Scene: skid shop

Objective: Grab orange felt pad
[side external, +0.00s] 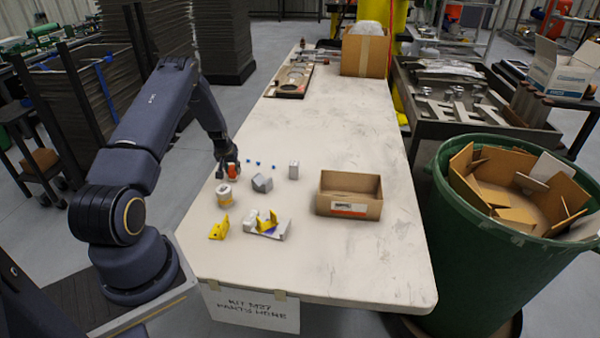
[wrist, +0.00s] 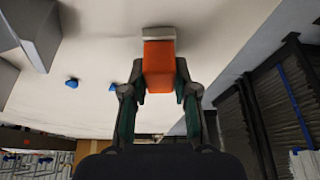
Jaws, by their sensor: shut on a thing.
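An orange felt pad (wrist: 159,66) is between the two fingers of my gripper (wrist: 158,85) in the wrist view, with a pale grey piece at its far end. My gripper is shut on the orange pad. In the side view my gripper (side external: 227,165) is at the left part of the table, and the orange pad (side external: 232,171) shows small at the fingertips. It is close behind a white and tan roll (side external: 224,194). I cannot tell whether the pad touches the table.
A grey block (side external: 262,183), a small upright grey box (side external: 294,170) and several blue bits (side external: 258,163) lie to the right. Yellow brackets (side external: 219,228) lie in front. An open cardboard box (side external: 349,194) stands on the table (side external: 340,265). The table's middle is clear.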

